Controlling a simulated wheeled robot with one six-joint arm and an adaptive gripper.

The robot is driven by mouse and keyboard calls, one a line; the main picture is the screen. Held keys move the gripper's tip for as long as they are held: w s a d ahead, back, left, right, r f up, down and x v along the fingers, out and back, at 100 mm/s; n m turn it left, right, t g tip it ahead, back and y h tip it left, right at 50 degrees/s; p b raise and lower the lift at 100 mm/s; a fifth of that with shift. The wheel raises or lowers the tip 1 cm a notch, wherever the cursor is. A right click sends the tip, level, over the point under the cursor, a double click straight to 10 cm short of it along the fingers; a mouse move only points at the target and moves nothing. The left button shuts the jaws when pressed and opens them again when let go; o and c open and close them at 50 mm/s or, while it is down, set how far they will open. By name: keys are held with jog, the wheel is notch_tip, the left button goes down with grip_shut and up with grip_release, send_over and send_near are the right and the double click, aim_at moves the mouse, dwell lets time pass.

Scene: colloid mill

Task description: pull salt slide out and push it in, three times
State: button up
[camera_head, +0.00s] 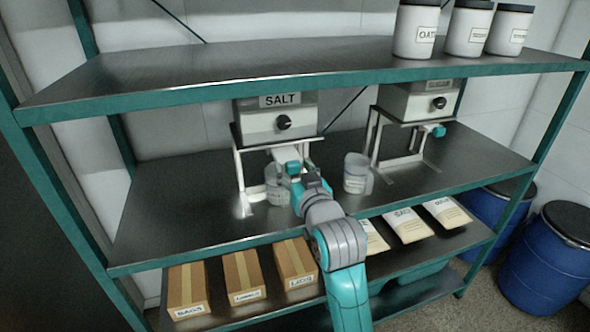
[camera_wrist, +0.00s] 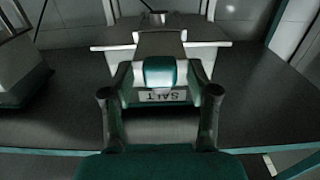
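The salt dispenser (camera_head: 275,120), a pale box with a SALT label and a black knob, sits on a white frame above the middle shelf. My gripper (camera_head: 290,165) is in front of it, low under the box. In the wrist view the teal slide handle (camera_wrist: 160,72) lies between the two fingers of my gripper (camera_wrist: 160,80). An upside-down SALT label (camera_wrist: 162,96) shows just below the handle. I cannot tell whether the fingers touch the handle. In the head view my gripper largely hides the handle, so how far out the slide is stays unclear.
A cup (camera_head: 277,186) stands under the salt dispenser, close to my gripper, and another cup (camera_head: 356,173) stands to its right. A second dispenser (camera_head: 415,103) with a teal handle (camera_head: 433,131) is further right. The upper shelf edge (camera_head: 300,79) runs above my arm.

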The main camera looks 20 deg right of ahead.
aim_at(289, 158)
grip_shut()
jog(key=shift+w, duration=2.3)
jog(key=shift+o, duration=1)
grip_release()
jog(key=shift+s, duration=0.1)
jog(key=s, duration=1.2)
jog(key=shift+w, duration=0.1)
